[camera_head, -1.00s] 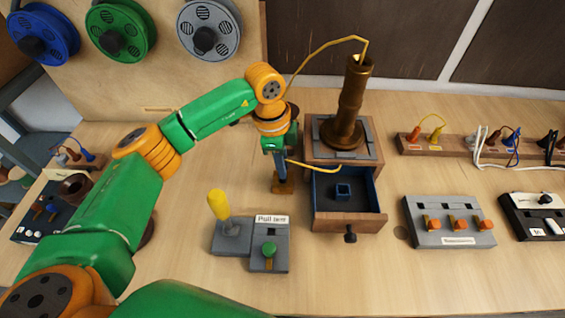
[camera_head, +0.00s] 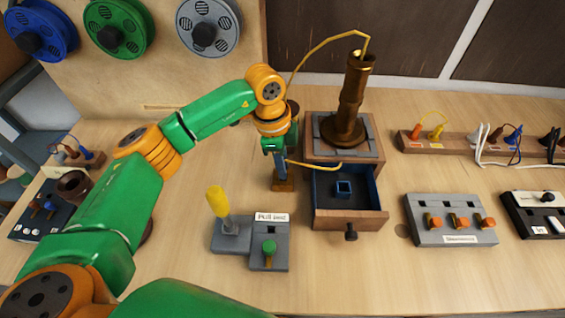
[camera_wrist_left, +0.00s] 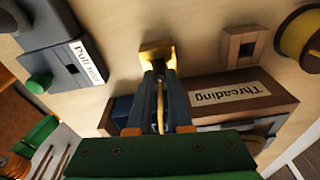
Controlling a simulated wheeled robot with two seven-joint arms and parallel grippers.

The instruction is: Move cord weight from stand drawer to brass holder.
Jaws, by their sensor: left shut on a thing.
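My left gripper (camera_head: 281,175) points down just left of the stand, at the brass holder (camera_head: 284,186) on the table. The left wrist view shows the holder (camera_wrist_left: 157,54) right at the fingertips. The gripper is shut on the cord weight, which is mostly hidden between the fingers. The yellow cord (camera_head: 318,164) runs from the gripper toward the drawer; it also shows between the fingers in the left wrist view (camera_wrist_left: 160,105). The stand drawer (camera_head: 328,207) is open, with a small blue square socket (camera_head: 343,188) inside. My right gripper is not in view.
The bronze lamp column (camera_head: 351,100) stands on the stand, with yellow cord looping from its top. The pull test unit (camera_head: 268,255) sits in front-left of the drawer. A grey switch box (camera_head: 450,220) is at the right. Open table lies left of the gripper.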

